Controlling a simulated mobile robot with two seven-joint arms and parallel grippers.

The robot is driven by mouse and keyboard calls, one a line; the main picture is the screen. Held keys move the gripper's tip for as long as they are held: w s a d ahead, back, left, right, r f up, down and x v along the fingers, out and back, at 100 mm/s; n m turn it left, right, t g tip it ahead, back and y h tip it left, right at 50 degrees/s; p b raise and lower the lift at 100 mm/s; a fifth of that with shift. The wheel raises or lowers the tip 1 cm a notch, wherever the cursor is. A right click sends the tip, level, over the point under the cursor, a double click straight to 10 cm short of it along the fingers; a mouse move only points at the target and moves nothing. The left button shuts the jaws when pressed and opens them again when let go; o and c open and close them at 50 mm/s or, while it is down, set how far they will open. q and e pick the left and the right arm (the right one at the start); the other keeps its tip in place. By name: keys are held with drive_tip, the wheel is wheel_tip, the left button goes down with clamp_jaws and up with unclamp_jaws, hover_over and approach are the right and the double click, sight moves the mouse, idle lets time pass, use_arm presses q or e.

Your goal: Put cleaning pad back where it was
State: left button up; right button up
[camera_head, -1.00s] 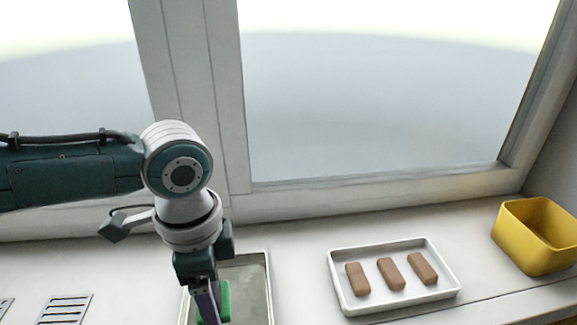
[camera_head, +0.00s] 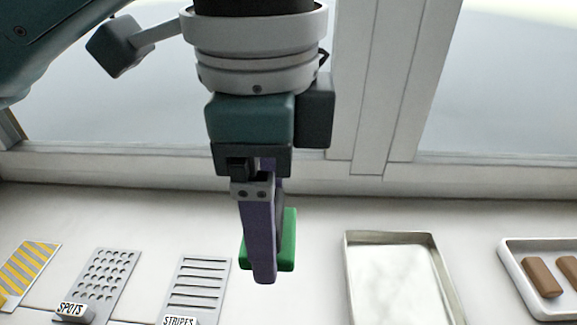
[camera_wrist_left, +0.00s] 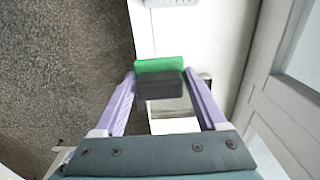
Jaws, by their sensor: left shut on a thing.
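The cleaning pad (camera_head: 289,238) is a green block, partly hidden behind the purple fingers in the head view. In the left wrist view the pad (camera_wrist_left: 160,66) shows a green part and a dark grey part between the fingers. My left gripper (camera_head: 268,262) is shut on the pad and holds it over the white counter, between the STRIPES plate and the metal tray. My left gripper (camera_wrist_left: 158,82) also shows in the wrist view with a finger on each side of the pad. My right gripper is not in view.
The shallow metal tray (camera_head: 348,275) looks empty. A white tray (camera_head: 513,280) with brown bars (camera_head: 542,277) is at the right. The STRIPES plate (camera_head: 203,285), the SPOTS plate (camera_head: 101,282) and a yellow-striped plate (camera_head: 28,268) lie left. A window wall stands behind.

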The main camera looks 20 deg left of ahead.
use_arm(q)
drive_tip(key=b, duration=0.2)
hover_over(279, 316)
drive_tip(key=s, duration=0.1)
drive_tip(key=f, duration=1.3)
drive_tip(key=shift+d+f, duration=0.35)
drive_tip(key=shift+f+b, duration=0.65)
drive_tip(key=shift+f, duration=1.65)
drive_tip(key=shift+a+f, duration=0.1)
drive_tip(key=o, duration=1.4)
